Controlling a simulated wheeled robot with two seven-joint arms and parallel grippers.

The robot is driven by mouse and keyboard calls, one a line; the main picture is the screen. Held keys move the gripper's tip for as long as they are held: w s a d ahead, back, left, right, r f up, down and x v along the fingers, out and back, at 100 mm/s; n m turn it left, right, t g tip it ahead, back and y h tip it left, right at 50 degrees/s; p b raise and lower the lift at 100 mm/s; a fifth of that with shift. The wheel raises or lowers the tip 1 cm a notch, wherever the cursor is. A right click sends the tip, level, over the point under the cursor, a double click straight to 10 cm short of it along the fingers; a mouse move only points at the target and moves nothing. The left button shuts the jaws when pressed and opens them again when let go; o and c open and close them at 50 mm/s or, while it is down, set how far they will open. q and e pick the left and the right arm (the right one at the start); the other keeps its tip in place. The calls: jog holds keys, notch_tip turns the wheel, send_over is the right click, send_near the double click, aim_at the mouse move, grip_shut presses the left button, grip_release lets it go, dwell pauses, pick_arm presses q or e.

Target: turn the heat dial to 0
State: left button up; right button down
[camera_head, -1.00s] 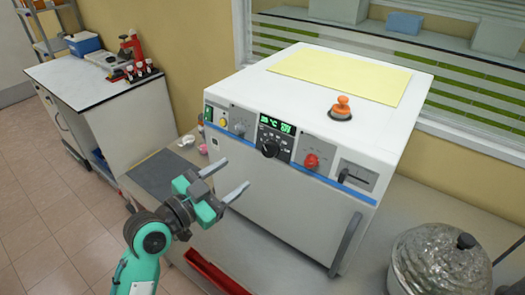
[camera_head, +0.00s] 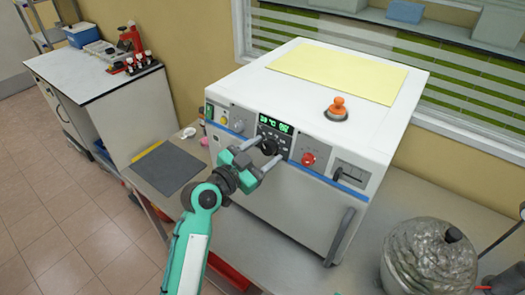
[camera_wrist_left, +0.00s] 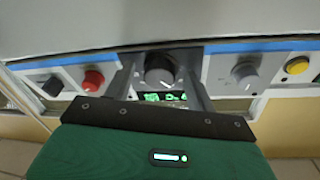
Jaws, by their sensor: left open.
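The white oven-like machine (camera_head: 275,185) stands on the bench with a row of controls along its front. A round black dial (camera_head: 269,146) sits just below the green-lit display (camera_head: 274,126), which shows a °C sign. The dial also shows in the left wrist view (camera_wrist_left: 160,70) with a pale pointer mark; I cannot read its setting. My left gripper (camera_head: 258,154) is open in front of the panel. In the left wrist view its fingers (camera_wrist_left: 162,82) lie on either side of the dial, with small gaps visible. My right gripper is not in view.
A grey dial (camera_head: 238,125) and yellow button (camera_head: 223,121) are left of the black dial; a red knob (camera_head: 308,159) and dark lever (camera_head: 350,174) are right. An orange-handled object (camera_head: 337,108) stands on top. A glass-like lidded pot (camera_head: 425,265) is at lower right.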

pick_arm(q)
jog(key=c, duration=1)
jog(key=shift+n, duration=0.4)
jog(key=n+t+p, duration=0.1)
jog(key=n, duration=0.2)
jog(key=shift+s+n+y, duration=0.1)
jog(key=shift+n+y, duration=0.2)
jog(key=shift+n, duration=0.1)
jog(key=shift+d+n+t+y+p, duration=0.1)
jog(key=shift+n+t+y+p, duration=0.25)
jog(key=shift+n+p, duration=0.7)
jog(key=shift+n, duration=0.45)
jog(key=o, duration=1)
